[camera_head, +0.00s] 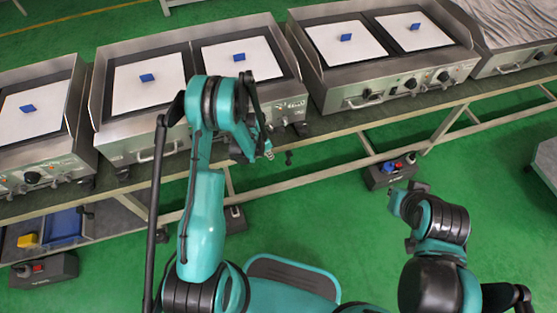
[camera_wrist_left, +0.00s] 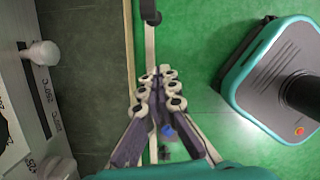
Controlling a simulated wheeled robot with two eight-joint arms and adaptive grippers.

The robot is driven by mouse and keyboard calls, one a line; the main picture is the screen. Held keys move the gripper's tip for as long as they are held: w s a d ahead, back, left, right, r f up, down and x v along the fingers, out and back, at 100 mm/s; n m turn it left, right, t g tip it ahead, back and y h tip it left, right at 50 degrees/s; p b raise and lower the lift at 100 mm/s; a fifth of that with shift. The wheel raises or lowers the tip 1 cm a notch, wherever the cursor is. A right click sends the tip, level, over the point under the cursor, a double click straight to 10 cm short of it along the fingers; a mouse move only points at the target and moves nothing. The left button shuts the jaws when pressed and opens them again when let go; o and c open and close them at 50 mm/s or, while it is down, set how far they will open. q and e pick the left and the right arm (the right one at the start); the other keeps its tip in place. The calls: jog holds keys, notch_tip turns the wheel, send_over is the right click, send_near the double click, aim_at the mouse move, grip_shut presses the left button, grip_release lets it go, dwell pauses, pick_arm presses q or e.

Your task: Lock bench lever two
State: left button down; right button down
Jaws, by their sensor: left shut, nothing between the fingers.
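My left gripper (camera_head: 267,152) is at the front edge of the bench, below the second griddle's front panel. In the left wrist view its fingers (camera_wrist_left: 158,80) are together, with nothing seen between them. A small black knob-ended part (camera_head: 289,157), possibly the bench lever, hangs at the bench edge just right of the gripper, apart from it. A black part (camera_wrist_left: 151,12) also shows ahead of the fingertips at the top of the left wrist view. I cannot tell which lever is number two. My right arm's end (camera_head: 411,204) is at the right, its fingers unclear.
Steel griddles with white sheets and blue pieces (camera_head: 147,77) line the bench (camera_head: 330,128). In the left wrist view, a griddle knob (camera_wrist_left: 40,54) is left of the fingers. A dark box (camera_head: 391,170) with blue and red parts stands below the bench. Green floor in front is open.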

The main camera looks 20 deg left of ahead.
aim_at(287, 162)
pick_arm(q)
jog(key=w+d+f+b, duration=0.4)
jog(key=f+b, duration=0.1)
jog(key=f, duration=0.4)
jog(key=shift+w+d+f, duration=0.2)
jog(key=shift+w+d, duration=0.1)
jog(key=shift+w+d+f, duration=0.1)
jog(key=shift+w+d, duration=0.25)
